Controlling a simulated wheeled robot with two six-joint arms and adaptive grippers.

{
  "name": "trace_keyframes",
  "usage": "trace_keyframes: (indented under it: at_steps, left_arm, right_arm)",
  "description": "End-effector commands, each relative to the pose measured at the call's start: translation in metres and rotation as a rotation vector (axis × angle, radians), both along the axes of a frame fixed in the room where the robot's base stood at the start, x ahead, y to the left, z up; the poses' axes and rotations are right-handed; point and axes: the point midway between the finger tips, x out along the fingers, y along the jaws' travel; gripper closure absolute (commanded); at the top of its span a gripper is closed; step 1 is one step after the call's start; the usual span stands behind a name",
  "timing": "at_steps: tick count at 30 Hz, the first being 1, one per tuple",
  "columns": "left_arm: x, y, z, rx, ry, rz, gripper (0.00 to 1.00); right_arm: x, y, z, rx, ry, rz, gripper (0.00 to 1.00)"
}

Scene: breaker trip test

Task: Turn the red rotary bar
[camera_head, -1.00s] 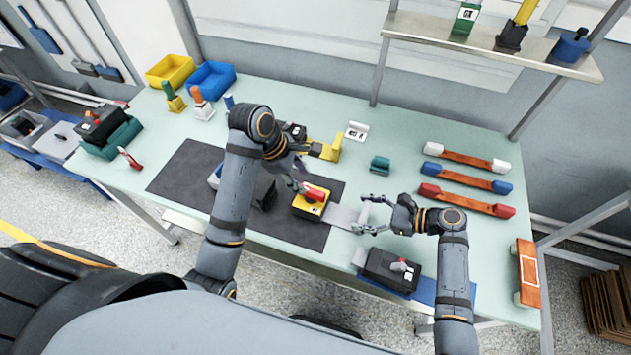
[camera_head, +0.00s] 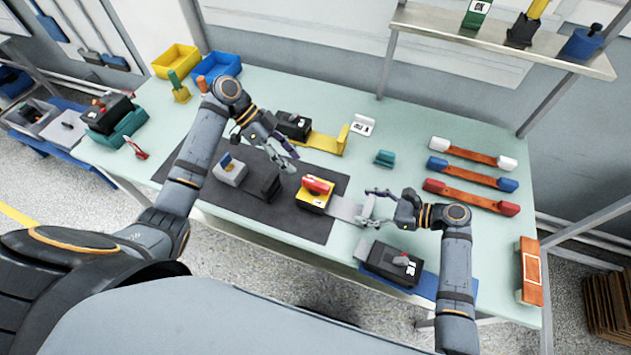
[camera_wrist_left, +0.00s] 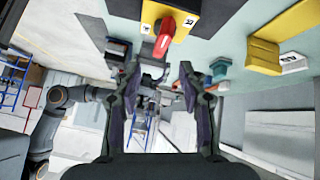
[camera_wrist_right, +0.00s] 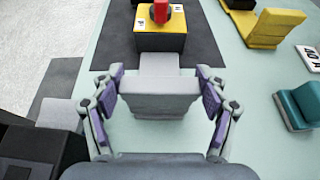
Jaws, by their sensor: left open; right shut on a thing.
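The red rotary bar (camera_head: 317,186) sits on top of a yellow box (camera_head: 313,200) at the right part of the dark mat. The bar also shows in the left wrist view (camera_wrist_left: 165,35) and at the top of the right wrist view (camera_wrist_right: 161,10). My left gripper (camera_head: 290,155) is open and empty, behind and left of the bar and apart from it. My right gripper (camera_head: 368,207) is shut on the grey handle block (camera_wrist_right: 160,100), whose flat plate (camera_wrist_right: 160,64) runs to the yellow box.
A grey block with a blue lever (camera_head: 230,170) and a dark block (camera_head: 265,187) stand left on the mat. A black box with a yellow bracket (camera_head: 325,142) is behind. A black box with a grey lever (camera_head: 393,262) is near the front edge. Coloured bars (camera_head: 472,197) lie right.

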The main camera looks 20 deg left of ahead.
Motion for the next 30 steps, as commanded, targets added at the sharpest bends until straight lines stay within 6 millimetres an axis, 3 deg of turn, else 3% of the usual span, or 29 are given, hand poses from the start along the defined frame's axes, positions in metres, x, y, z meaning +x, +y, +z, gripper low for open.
trace_keyframes:
  at_steps: [6,14,30]
  left_arm:
    - [0.004,0.010,0.006,-0.065,-0.175,-0.189,0.58]
    - [0.003,0.007,0.003,-0.076,-0.199,-0.217,0.58]
    - [-0.004,-0.067,-0.070,-0.077,-0.198,-0.213,0.58]
  right_arm:
    - [0.000,0.000,-0.001,-0.001,0.001,0.000,0.84]
    - [0.000,0.000,-0.001,-0.001,0.001,0.000,0.84]
    - [0.000,0.000,0.000,-0.001,0.001,0.000,0.84]
